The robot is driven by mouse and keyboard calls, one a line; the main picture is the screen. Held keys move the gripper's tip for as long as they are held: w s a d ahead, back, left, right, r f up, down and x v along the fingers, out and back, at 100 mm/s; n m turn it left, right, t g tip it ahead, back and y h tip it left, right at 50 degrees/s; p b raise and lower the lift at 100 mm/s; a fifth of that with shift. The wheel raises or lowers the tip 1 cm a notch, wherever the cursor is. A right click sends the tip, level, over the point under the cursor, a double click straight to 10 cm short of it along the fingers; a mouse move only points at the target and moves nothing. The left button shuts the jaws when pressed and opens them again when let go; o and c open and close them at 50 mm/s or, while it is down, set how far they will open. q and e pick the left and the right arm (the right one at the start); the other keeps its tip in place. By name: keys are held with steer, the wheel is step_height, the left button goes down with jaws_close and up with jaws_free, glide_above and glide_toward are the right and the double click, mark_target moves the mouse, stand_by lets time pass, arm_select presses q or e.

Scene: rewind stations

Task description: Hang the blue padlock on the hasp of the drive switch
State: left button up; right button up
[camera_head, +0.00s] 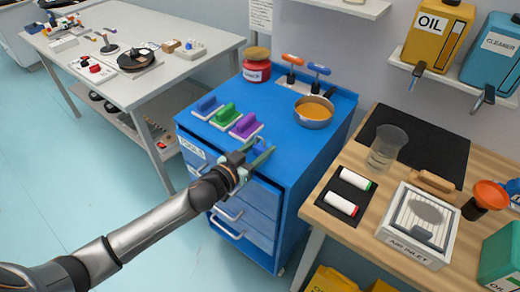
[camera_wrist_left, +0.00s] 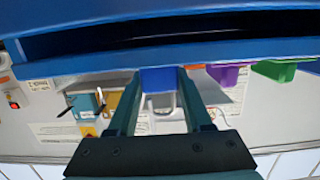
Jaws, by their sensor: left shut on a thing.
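My left gripper (camera_head: 258,156) is at the front right edge of the blue tool cabinet, shut on the blue padlock (camera_head: 261,147). In the left wrist view the blue padlock body (camera_wrist_left: 158,79) sits between both fingers, with its pale shackle (camera_wrist_left: 161,106) showing between them. In the head view the fingers hide part of the padlock. I cannot make out the drive switch or its hasp for certain. A small box with a red button (camera_wrist_left: 13,103) shows at the left edge of the left wrist view. My right gripper is not in view.
The blue cabinet (camera_head: 290,150) carries blue, green and purple handled blocks, a red jar (camera_head: 257,66) and a pan (camera_head: 314,111). A wooden bench (camera_head: 460,235) stands to the right with a glass and an air inlet box. A white table (camera_head: 135,30) stands at the left; open floor lies before it.

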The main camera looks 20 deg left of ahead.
arm_select(q)
jaws_close()
